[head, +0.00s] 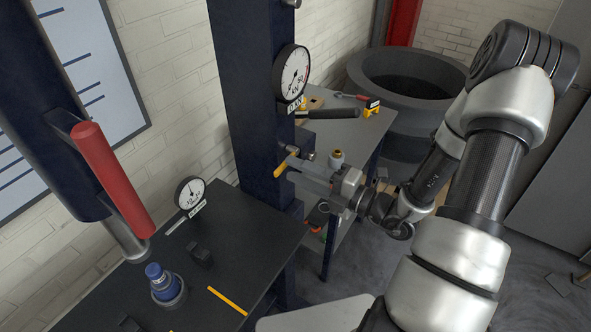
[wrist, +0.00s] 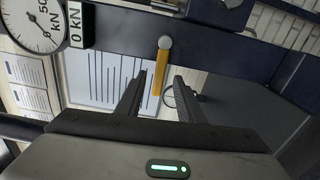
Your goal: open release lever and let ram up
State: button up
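The release lever (wrist: 157,82) is a short yellow bar with a round grey pivot on the dark blue press column (head: 247,95). In the head view the lever (head: 281,168) slants just beyond my fingertips. My gripper (head: 292,172) is open in front of the column. In the wrist view its two dark fingers (wrist: 159,78) stand apart, with the lever's free end in line with the gap between them; I cannot tell whether they touch. The silver ram (head: 128,242) stands at the left, above a blue damper (head: 160,280); the contact between them is unclear.
A large gauge (head: 291,73) sits on the column above my gripper, near a black-handled bar (head: 333,113). A small dial (head: 190,192) stands on the dark press table (head: 255,240). Behind are a side bench (head: 362,148) with small items and a grey bin (head: 420,105).

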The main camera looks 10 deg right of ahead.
jog(key=shift+s+d, duration=0.15)
jog(key=shift+s, duration=0.1)
jog(key=v, duration=0.6)
dwell(0.5)
jog(key=shift+r, duration=0.1)
